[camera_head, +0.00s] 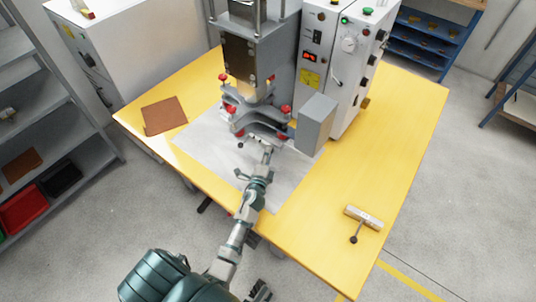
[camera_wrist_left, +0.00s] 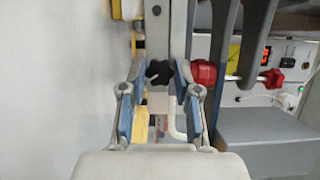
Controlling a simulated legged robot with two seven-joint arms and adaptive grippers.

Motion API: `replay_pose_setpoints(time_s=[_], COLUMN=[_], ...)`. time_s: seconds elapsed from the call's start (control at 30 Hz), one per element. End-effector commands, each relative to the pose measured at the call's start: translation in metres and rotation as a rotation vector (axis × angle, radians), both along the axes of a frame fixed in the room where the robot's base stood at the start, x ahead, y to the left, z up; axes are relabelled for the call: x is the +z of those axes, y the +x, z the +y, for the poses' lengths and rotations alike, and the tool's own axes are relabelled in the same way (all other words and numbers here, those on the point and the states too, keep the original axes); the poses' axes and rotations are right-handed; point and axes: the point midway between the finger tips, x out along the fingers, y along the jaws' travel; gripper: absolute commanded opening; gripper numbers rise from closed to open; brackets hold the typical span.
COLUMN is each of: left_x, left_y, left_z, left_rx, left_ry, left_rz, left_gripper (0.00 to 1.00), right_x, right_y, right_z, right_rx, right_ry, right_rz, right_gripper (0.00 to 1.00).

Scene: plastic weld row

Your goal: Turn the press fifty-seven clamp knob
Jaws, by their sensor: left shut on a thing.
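The press (camera_head: 245,60) is a grey machine standing on the yellow table, with a dark grey clamp frame (camera_head: 258,125) low on its front. Red knobs sit around this frame; one red knob (camera_wrist_left: 204,73) shows in the left wrist view. The black star-shaped clamp knob (camera_wrist_left: 159,72) sits in the middle of that view, on a pale bar. My left gripper (camera_head: 267,150) reaches to the front of the clamp frame. Its blue-padded fingers (camera_wrist_left: 159,78) are shut on the black knob from both sides. In the head view the fingers hide the knob. My right gripper is not seen.
A white control cabinet (camera_head: 318,80) with buttons and a gauge stands right of the press. A grey box (camera_head: 316,122) stands close right of my left gripper. A brown pad (camera_head: 164,115) lies left, and a T-shaped tool (camera_head: 363,217) lies right. The table's right front is mostly clear.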

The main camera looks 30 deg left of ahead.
Motion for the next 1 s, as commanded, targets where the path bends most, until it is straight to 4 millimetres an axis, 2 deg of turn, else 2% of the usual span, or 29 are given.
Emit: replay_pose_setpoints(time_s=[0.03,0.17,0.2,0.27,0.53,0.67,1.0], left_x=[-0.009,-0.009,-0.009,-0.009,-0.004,-0.004,-0.007], left_y=[-0.002,-0.002,-0.002,-0.002,-0.002,-0.01,-0.078], left_z=[-0.002,-0.002,-0.002,-0.002,-0.001,-0.004,-0.026], left_rx=[-0.002,-0.002,-0.002,-0.002,-0.001,-0.001,0.0], left_ry=[-0.005,-0.005,-0.005,-0.005,-0.003,-0.003,-0.006], left_rz=[0.016,0.016,0.016,0.015,0.006,0.005,0.011], left_gripper=[0.0,0.0,0.41,0.56,0.56,0.56,0.56], right_x=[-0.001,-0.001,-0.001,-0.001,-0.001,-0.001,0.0], right_y=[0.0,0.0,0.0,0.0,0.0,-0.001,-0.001], right_z=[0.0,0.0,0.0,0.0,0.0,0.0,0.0], right_rx=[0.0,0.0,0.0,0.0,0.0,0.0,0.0], right_ry=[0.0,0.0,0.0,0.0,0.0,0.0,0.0], right_rz=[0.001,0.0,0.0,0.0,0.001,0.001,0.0], right_gripper=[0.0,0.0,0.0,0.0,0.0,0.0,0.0])
